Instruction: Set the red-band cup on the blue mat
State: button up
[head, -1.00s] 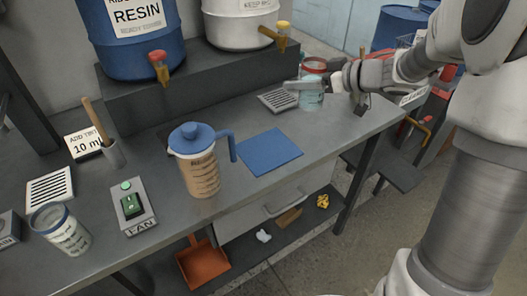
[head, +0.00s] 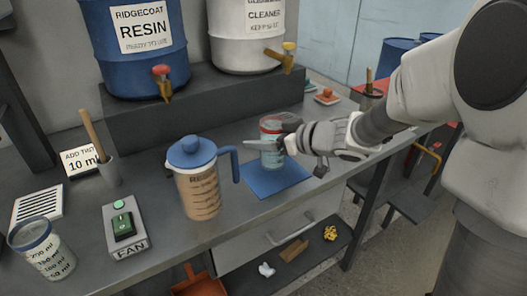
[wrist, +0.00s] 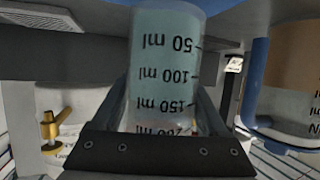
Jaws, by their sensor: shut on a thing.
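The red-band cup (head: 272,153) is a clear cup with pale blue-green contents and a red rim band. My gripper (head: 268,145) is shut on its side and holds it upright over the back part of the blue mat (head: 278,184). I cannot tell whether its base touches the mat. In the wrist view, which is upside down, the cup (wrist: 165,70) stands between the fingers with its volume marks showing. The mat's front part is bare.
A blue-lidded pitcher (head: 197,185) stands close left of the mat, its handle toward the cup. The resin barrel (head: 135,60) and cleaner barrel (head: 240,40) with taps sit behind on a ledge. A fan switch (head: 125,227) and blue-band cup (head: 40,250) are at left.

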jog(key=shift+f+b, duration=0.45)
jog(key=shift+f, duration=0.85)
jog(key=shift+f, duration=0.1)
